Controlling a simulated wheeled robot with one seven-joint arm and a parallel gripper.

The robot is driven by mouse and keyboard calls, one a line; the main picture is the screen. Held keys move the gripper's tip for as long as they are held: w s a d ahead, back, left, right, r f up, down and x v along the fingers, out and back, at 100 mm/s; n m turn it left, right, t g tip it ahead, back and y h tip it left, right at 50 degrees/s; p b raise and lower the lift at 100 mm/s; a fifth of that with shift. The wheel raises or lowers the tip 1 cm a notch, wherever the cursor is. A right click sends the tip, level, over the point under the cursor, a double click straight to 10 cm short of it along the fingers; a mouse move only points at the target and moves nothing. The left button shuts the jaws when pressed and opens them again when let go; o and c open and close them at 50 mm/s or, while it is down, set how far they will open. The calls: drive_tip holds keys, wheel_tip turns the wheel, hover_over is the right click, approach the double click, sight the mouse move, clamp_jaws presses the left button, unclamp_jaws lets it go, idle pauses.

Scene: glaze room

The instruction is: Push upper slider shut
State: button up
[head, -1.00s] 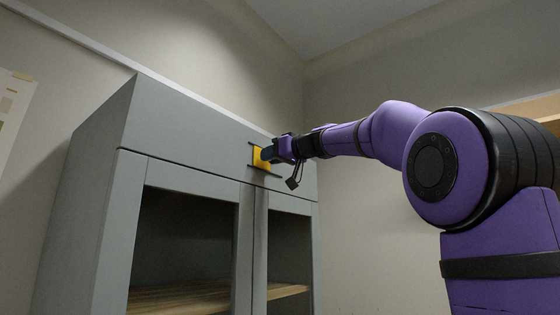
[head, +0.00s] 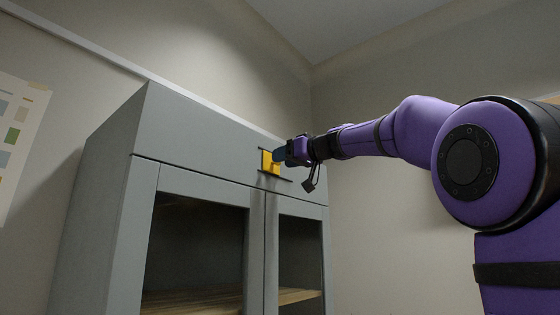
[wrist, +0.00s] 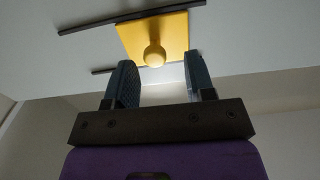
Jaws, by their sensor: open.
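The upper slider is a yellow square plate (head: 266,166) with a round yellow knob. It rides on two dark rails on the grey cabinet's top panel and sits near their left end in the head view, with bare rail to its right. In the wrist view the plate (wrist: 133,38) and knob (wrist: 154,56) show clearly, with more rail to the left. My gripper (head: 280,155) is open and empty in front of the plate. In the wrist view its fingers (wrist: 161,82) stand either side of the knob's line, short of the knob, with no contact visible.
The grey cabinet (head: 200,130) has two framed doors with dark openings below the panel; wooden shelves (head: 200,302) show inside. A wall chart (head: 15,135) hangs at the left. The wall right of the cabinet is bare.

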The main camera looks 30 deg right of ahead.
drive_tip(key=v, duration=0.8)
drive_tip(key=shift+s, duration=0.25)
drive_tip(key=shift+d, duration=0.1)
drive_tip(key=s+a+f+m+g+h, duration=0.1)
drive_tip(key=s+a+f+g, duration=0.15)
drive_tip(key=f, duration=0.65)
drive_tip(key=s+a+f+m+g, duration=0.1)
drive_tip(key=s+a+f+g, duration=0.2)
drive_tip(key=f, duration=0.5)
drive_tip(key=s+a+f+m+g+h, duration=0.1)
drive_tip(key=s+a+f+g, duration=0.15)
drive_tip(key=a+f, duration=0.45)
drive_tip(key=s+f+g+h, duration=0.1)
drive_tip(key=s+f, duration=0.3)
drive_tip(key=f, duration=0.4)
drive_tip(key=s+f+g+h, duration=0.1)
drive_tip(key=s+f, duration=0.4)
drive_tip(key=f, duration=0.3)
drive_tip(key=s+f+m+g+h, duration=0.1)
drive_tip(key=s+f+h, duration=0.1)
drive_tip(key=s+f, duration=0.3)
wheel_tip(320, 180, down, 4)
drive_tip(key=shift+r+g, duration=0.25)
drive_tip(key=shift+g, duration=0.15)
